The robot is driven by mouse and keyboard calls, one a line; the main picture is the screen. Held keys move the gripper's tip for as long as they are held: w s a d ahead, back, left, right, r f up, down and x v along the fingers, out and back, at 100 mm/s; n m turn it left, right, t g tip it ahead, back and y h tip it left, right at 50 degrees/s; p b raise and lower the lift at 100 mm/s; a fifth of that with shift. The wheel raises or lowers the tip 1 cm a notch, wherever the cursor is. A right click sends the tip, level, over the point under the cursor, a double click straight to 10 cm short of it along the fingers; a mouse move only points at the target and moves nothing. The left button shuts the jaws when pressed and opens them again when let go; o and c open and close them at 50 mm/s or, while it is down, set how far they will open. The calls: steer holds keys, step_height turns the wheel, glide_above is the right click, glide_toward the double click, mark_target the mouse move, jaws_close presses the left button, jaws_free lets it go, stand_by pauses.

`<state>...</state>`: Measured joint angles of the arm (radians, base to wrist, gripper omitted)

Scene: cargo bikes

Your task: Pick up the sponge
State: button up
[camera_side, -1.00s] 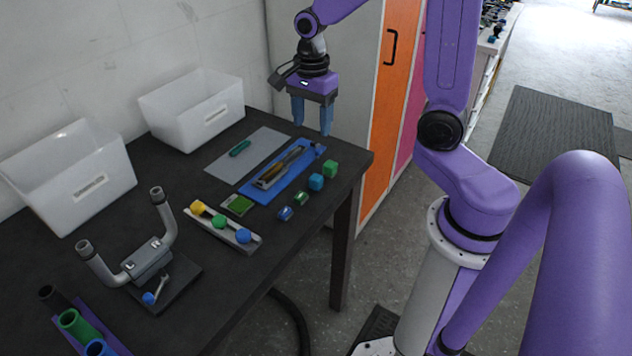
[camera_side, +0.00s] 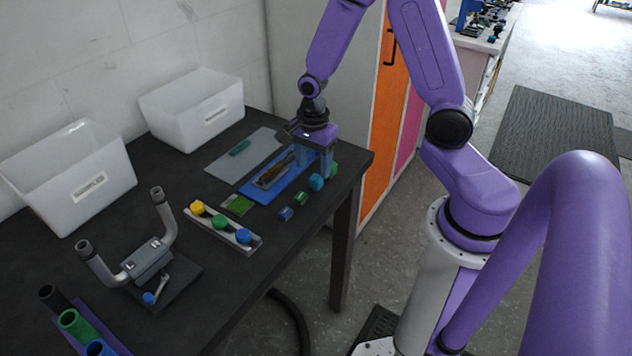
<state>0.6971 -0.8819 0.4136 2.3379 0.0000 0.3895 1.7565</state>
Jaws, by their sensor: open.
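A small flat green block (camera_side: 237,205), which looks like the sponge, lies on the dark table between the blue mat and the rack of coloured knobs. My gripper (camera_side: 311,168) is open and points down over the far right end of the blue mat (camera_side: 262,196). It is low, close to a brown and grey tool (camera_side: 274,170) lying on the mat, and hides part of that end. I cannot tell whether the fingers touch anything. The green block is to the left of and nearer than my gripper, clear of it.
Small blue and green pieces (camera_side: 301,199) stand along the table's right edge. A rack with yellow, green and blue knobs (camera_side: 222,226) lies in front of the sponge. A grey mat (camera_side: 222,165) holds a dark green item. Two white bins (camera_side: 195,110) stand by the wall. A handlebar stand (camera_side: 147,258) is at front left.

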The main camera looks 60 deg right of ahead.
mark_target(316, 177)
steer(key=f, duration=0.3)
steer(key=shift+s+f, duration=0.1)
steer(key=shift+s, duration=0.25)
steer(key=shift+f, duration=0.7)
steer(key=c, duration=1.1)
steer(key=shift+w+r, duration=0.1)
steer(key=shift+r, duration=0.65)
steer(key=s+a+r, duration=0.1)
steer(key=s+r, duration=1)
steer(key=s, duration=0.3)
steer(key=shift+a+r, duration=0.2)
steer(key=shift+r, duration=0.05)
